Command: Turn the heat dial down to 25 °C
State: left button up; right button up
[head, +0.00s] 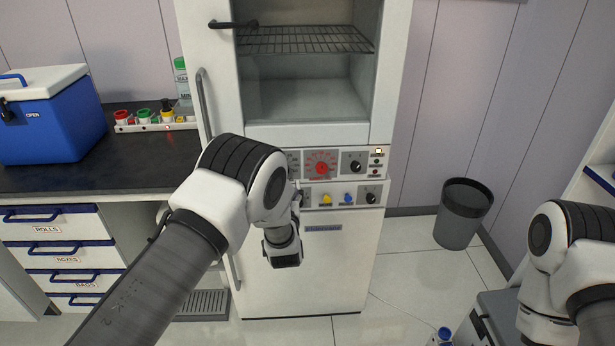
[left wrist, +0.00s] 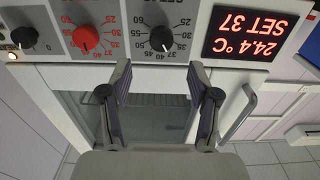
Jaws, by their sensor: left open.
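The control panel of a white cabinet shows upside down in the left wrist view. There my left arm hides the black dial and display. My right gripper is out of view.
Another black knob (head: 356,166) is right of the red dial, with yellow and blue knobs (head: 348,198) below. A blue cooler box (head: 50,125) stands on the dark counter (head: 90,165) at left. A grey bin (head: 464,213) stands on the floor at right.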

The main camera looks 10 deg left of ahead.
pick_arm(q)
jog(key=x, duration=0.7)
jog(key=shift+a+f+p, duration=0.25)
jog(key=shift+f+p, duration=0.05)
jog(key=shift+w+d, duration=0.1)
jog(key=c, duration=1.2)
